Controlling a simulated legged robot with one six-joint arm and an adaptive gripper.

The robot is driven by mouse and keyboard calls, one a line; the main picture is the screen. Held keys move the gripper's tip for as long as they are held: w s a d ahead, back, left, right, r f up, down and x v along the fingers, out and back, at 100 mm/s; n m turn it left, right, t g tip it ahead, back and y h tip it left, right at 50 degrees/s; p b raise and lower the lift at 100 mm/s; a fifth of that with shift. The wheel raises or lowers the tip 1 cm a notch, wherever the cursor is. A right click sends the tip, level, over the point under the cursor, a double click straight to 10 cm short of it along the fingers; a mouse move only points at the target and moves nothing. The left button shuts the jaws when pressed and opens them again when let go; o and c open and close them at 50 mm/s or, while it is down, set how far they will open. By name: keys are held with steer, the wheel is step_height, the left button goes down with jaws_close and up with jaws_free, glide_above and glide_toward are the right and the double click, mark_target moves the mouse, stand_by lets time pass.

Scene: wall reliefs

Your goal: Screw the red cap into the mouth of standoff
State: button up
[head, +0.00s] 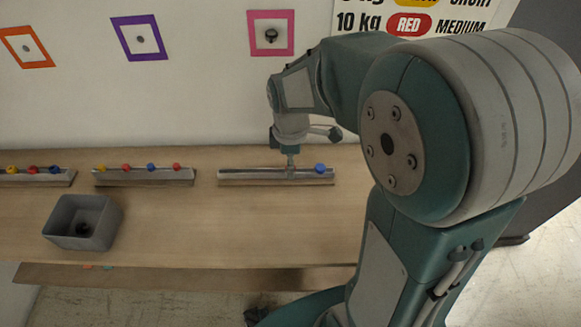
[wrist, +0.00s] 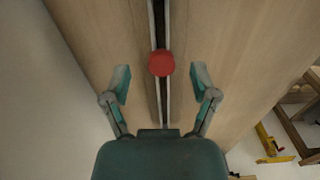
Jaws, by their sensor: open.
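In the wrist view a round red cap (wrist: 161,63) sits on a narrow rail, between and slightly beyond my two fingertips, with gaps on both sides. My gripper (wrist: 160,80) is open and empty. In the head view my gripper (head: 290,163) points down at the right rail (head: 245,176), and the red cap is not visible there. A dark round standoff (head: 271,36) projects from the wall inside the pink frame. Smaller standoffs show inside the purple frame (head: 139,39) and the orange frame (head: 26,47). Their mouths are too small to make out.
A blue cap (head: 320,168) stands on the right rail, close to my gripper. The middle rail (head: 140,179) and left rail (head: 40,180) carry several coloured caps. A grey box (head: 63,236) with something dark inside stands on the table's left. The table (head: 210,225) front is clear.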

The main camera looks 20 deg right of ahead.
steer(key=shift+f, duration=0.95)
steer(key=c, duration=0.9)
steer(key=shift+c, duration=0.2)
steer(key=shift+r, duration=0.15)
